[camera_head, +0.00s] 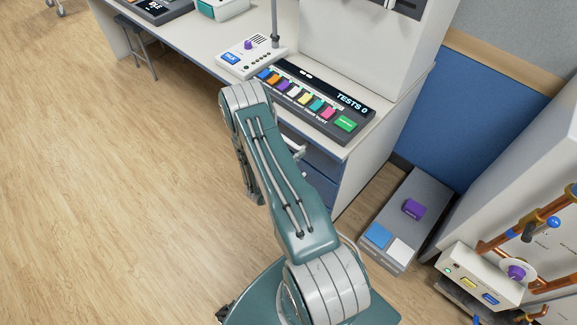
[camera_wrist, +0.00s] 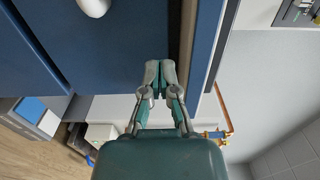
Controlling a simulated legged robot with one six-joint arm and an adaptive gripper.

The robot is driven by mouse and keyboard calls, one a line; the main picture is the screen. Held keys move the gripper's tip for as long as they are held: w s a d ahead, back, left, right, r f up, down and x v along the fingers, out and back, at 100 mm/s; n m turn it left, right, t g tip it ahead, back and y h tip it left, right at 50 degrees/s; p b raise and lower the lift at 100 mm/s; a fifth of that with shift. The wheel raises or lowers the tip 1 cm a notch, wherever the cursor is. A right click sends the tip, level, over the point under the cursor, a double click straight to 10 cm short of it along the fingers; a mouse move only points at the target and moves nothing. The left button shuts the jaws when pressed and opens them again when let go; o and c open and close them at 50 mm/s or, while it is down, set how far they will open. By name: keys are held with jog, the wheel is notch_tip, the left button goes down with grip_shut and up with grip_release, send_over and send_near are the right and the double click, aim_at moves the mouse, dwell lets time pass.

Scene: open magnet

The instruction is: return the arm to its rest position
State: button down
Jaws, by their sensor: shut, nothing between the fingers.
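My gripper (camera_wrist: 160,76) shows in the wrist view with its two fingertips together and nothing held. It is in front of a dark blue drawer front (camera_wrist: 110,40) of the desk; whether it touches cannot be told. In the head view my green and grey arm reaches up and bends beside the desk edge. The gripper itself is mostly hidden behind the arm there.
The desk (camera_head: 215,35) carries a button panel (camera_head: 310,100) and a white control box (camera_head: 248,57). A low grey box (camera_head: 405,215) with blue, white and purple items stands right. Copper piping (camera_head: 520,235) is far right. The wooden floor (camera_head: 110,190) is clear on the left.

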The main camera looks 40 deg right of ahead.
jog(key=a, duration=0.7)
jog(key=shift+s, duration=0.25)
jog(key=s+a+r+m+g+y, duration=0.2)
jog(key=a+r+m+g+y, duration=0.1)
jog(key=r+m, duration=0.8)
jog(key=s+a+r+m+g+y, duration=0.1)
jog(key=a+r+m+g+y, duration=0.25)
jog(key=r+m, duration=0.75)
jog(key=s+a+r+m+t+y, duration=0.4)
jog(key=a+r+m, duration=0.3)
jog(key=a+r, duration=0.2)
jog(key=s+a+r+m+t+y, duration=0.5)
jog(key=a+r+m+t+y, duration=0.2)
jog(key=a+r, duration=0.2)
jog(key=shift+s+a+r+m, duration=0.15)
jog(key=shift+s+m, duration=0.15)
jog(key=shift+m, duration=0.1)
jog(key=shift+y, duration=0.25)
